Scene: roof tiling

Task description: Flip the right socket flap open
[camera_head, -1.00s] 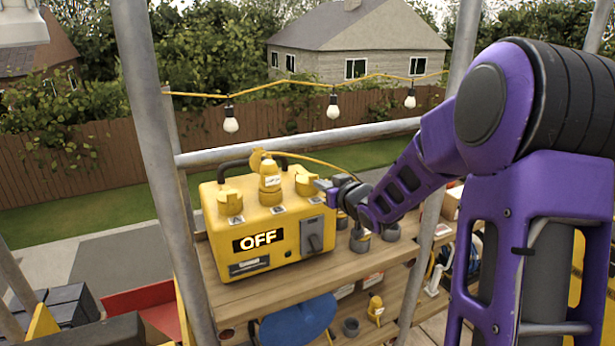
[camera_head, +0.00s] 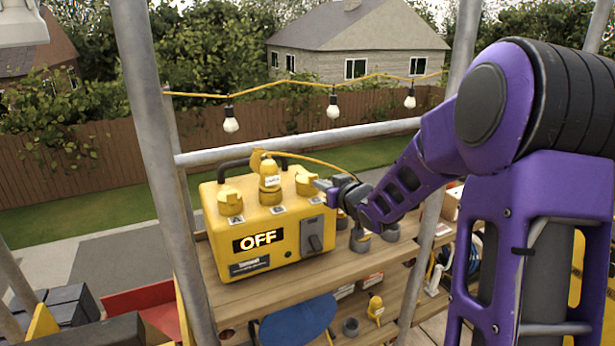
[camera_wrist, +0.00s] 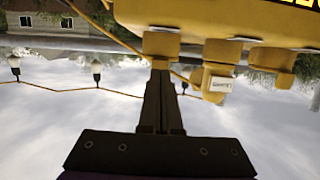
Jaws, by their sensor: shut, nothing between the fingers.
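The yellow power box (camera_head: 285,222) stands on the wooden shelf, its display reading OFF. Its right socket (camera_head: 306,182) has a yellow flap that looks closed in the head view. The same socket is at the upper left of the upside-down wrist view (camera_wrist: 160,44). A yellow plug (camera_head: 269,176) is in the middle socket, and the left socket (camera_head: 230,200) has its own flap. My gripper (camera_head: 321,185) is shut and empty, right beside the right socket. In the wrist view its fingertips (camera_wrist: 160,72) overlap that socket's edge; I cannot tell whether they touch.
A grey scaffold rail (camera_head: 300,141) runs behind the box, and an upright pole (camera_head: 160,160) stands to its left. A yellow cable (camera_head: 320,160) leads from the plug. The front of the shelf (camera_head: 300,275) is clear.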

